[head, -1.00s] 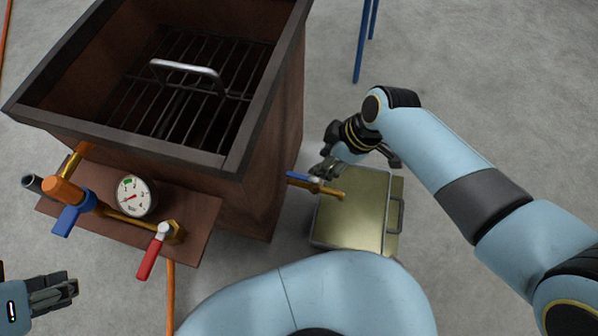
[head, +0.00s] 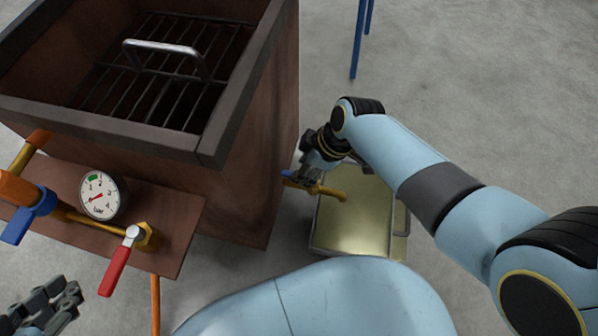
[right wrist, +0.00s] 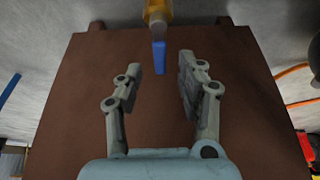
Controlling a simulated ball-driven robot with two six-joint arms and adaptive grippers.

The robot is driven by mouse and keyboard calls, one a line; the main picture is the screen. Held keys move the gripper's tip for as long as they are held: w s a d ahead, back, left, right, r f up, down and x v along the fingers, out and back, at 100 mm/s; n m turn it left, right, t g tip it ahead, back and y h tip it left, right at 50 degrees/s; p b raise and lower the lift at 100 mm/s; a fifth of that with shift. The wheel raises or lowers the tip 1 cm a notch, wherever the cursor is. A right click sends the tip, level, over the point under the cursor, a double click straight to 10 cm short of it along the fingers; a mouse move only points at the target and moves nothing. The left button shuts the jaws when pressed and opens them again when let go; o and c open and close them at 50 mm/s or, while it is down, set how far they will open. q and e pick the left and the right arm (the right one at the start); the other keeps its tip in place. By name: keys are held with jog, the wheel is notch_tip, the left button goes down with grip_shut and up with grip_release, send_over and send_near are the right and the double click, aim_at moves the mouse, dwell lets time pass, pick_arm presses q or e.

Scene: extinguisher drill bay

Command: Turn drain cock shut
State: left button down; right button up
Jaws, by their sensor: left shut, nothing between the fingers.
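The drain cock (head: 328,191) is a brass spout with a blue lever (head: 288,174) on the right side of the brown box, above a pale yellow tray. My right gripper (head: 297,180) is at the cock and hides much of the lever in the head view. In the right wrist view, my right gripper (right wrist: 161,66) is open. The blue lever (right wrist: 159,57) stands between its fingertips, with a visible gap on each side. My left gripper (head: 70,297) is shut and empty at the lower left, away from the cock.
The brown box (head: 235,160) holds a wire grate (head: 150,85) with a metal handle. A gauge (head: 101,195), a red lever (head: 118,266) and another blue lever (head: 28,218) sit on its front shelf. The yellow tray (head: 355,225) is on the floor. A blue stand leg (head: 358,40) is behind.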

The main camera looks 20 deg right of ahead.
jog(key=shift+b+x, duration=0.45)
jog(key=shift+x, duration=0.45)
pick_arm(q)
jog(key=shift+s+d+f+t+b, duration=0.15)
jog(key=shift+s+f+t+b, duration=0.25)
jog(key=shift+f+t, duration=0.55)
pick_arm(e)
jog(key=shift+w+a+f, duration=0.1)
jog(key=shift+a+f, duration=0.05)
jog(key=shift+f, duration=0.25)
pick_arm(q)
jog(key=shift+r, duration=0.25)
pick_arm(e)
grip_shut()
